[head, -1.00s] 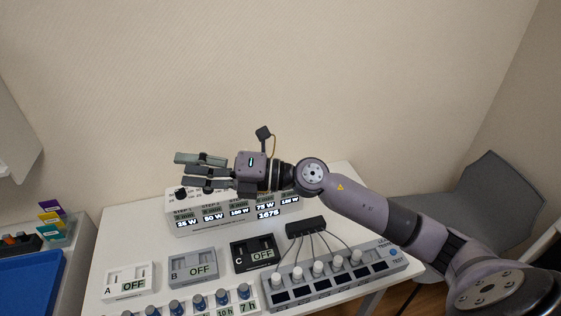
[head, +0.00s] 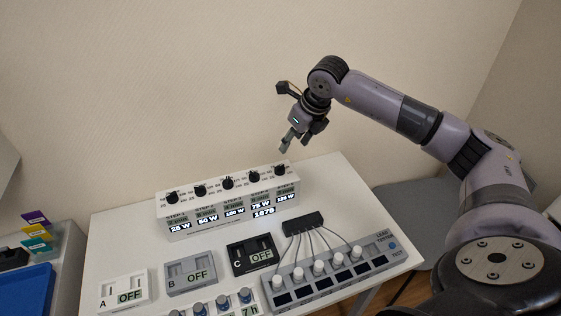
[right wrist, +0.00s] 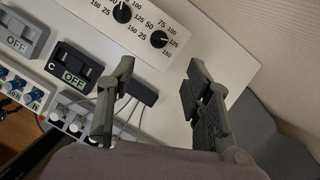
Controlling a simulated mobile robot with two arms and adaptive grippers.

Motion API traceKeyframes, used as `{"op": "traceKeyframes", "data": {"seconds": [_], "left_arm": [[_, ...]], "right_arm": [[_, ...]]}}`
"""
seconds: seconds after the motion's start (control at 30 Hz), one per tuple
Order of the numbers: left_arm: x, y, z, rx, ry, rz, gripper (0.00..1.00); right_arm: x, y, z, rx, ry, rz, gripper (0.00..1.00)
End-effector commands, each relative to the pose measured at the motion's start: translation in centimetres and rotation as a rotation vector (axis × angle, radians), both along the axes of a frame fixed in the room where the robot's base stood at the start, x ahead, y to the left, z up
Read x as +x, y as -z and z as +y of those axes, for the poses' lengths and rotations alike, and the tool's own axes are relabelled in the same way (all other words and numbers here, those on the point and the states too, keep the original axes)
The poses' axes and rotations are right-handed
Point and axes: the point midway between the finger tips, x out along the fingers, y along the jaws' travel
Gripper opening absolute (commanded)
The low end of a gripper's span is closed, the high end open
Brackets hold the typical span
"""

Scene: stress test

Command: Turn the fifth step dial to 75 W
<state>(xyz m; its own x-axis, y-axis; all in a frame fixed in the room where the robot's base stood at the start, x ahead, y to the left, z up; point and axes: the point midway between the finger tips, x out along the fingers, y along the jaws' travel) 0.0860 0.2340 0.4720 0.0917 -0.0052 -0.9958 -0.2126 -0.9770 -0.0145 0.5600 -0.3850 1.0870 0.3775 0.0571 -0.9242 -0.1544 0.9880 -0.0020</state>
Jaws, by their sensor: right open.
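The white step box (head: 215,222) stands at the back of the table with a row of black dials along its top. The fifth step dial (head: 280,170) is the rightmost. In the right wrist view the fifth dial (right wrist: 159,39) sits among printed numbers from 25 to 150. Its pointer is too small to read surely. The front displays show 25 W, 50 W, 100 W, 75 W and a last one that is hard to read. My right gripper (head: 289,145) is open and empty, pointing down above the fifth dial, apart from it. My left gripper is out of view.
In front of the box are switch units A (head: 124,292), B (head: 191,273) and C (head: 251,255). A lead tester (head: 333,278) with white plugs and cables lies front right. A grey chair (head: 408,207) stands right of the table. The air around the gripper is clear.

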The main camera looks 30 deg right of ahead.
Motion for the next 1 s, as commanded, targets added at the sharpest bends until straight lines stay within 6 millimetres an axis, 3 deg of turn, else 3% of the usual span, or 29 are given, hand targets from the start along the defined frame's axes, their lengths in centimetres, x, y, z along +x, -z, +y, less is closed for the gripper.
{"op": "traceKeyframes", "data": {"seconds": [0.5,0.7,1.0], "left_arm": [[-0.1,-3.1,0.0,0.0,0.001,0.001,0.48],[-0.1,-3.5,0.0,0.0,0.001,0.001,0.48],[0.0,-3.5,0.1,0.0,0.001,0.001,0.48]], "right_arm": [[4.0,9.8,0.8,0.004,-0.001,0.003,0.46],[4.8,11.6,0.8,0.002,-0.002,-0.001,0.46],[4.9,12.1,0.9,0.002,-0.002,-0.001,0.46]]}}
